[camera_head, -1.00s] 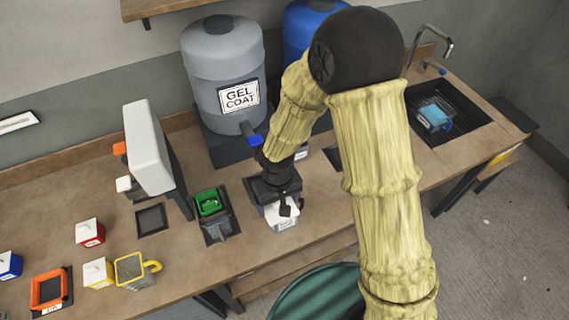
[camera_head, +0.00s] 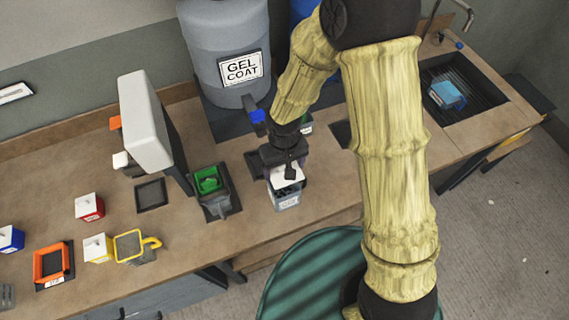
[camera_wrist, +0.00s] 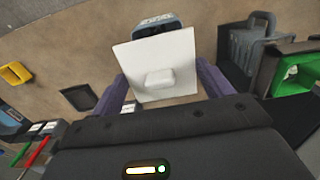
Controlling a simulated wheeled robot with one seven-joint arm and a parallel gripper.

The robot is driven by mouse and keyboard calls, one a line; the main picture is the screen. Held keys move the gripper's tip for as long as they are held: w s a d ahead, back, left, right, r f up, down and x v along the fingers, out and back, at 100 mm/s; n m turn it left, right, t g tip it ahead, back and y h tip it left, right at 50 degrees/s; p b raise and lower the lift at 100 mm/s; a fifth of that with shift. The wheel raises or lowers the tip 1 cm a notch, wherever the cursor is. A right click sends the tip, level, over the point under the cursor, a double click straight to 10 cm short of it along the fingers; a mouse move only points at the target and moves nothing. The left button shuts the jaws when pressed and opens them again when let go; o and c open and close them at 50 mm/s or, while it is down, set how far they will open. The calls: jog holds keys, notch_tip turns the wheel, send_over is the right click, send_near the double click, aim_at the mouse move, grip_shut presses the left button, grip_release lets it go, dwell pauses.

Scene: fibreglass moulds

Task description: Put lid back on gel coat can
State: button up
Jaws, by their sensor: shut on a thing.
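The gel coat can (camera_head: 286,202), a small grey square can, stands on the bench near its front edge. A dark opening shows at its top. My gripper (camera_head: 285,168) is over the can, shut on a white square lid (camera_head: 288,175). The lid looks raised above the can and offset from it. In the wrist view the lid (camera_wrist: 158,52) with its raised knob lies between my fingers (camera_wrist: 160,90), and part of a blue-grey rim, seemingly the can (camera_wrist: 157,20), shows beyond it. The lid hides most of the can there.
A green-topped holder (camera_head: 212,185) stands just left of the can. The grey gel coat drum (camera_head: 222,70) is behind. A sink (camera_head: 472,95) is at right.

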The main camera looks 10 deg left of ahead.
aim_at(283, 172)
jog(key=shift+s+a+f+b, duration=0.15)
jog(key=shift+f+b, duration=0.9)
jog(key=shift+f, duration=0.5)
notch_tip(283, 172, down, 2)
jog(key=shift+f+b, duration=0.25)
jog(key=shift+b, duration=0.85)
jog(key=shift+f+b, duration=0.15)
jog(key=shift+b, duration=0.25)
dwell(0.7)
jog(key=o, duration=0.9)
jog(key=shift+o, duration=0.2)
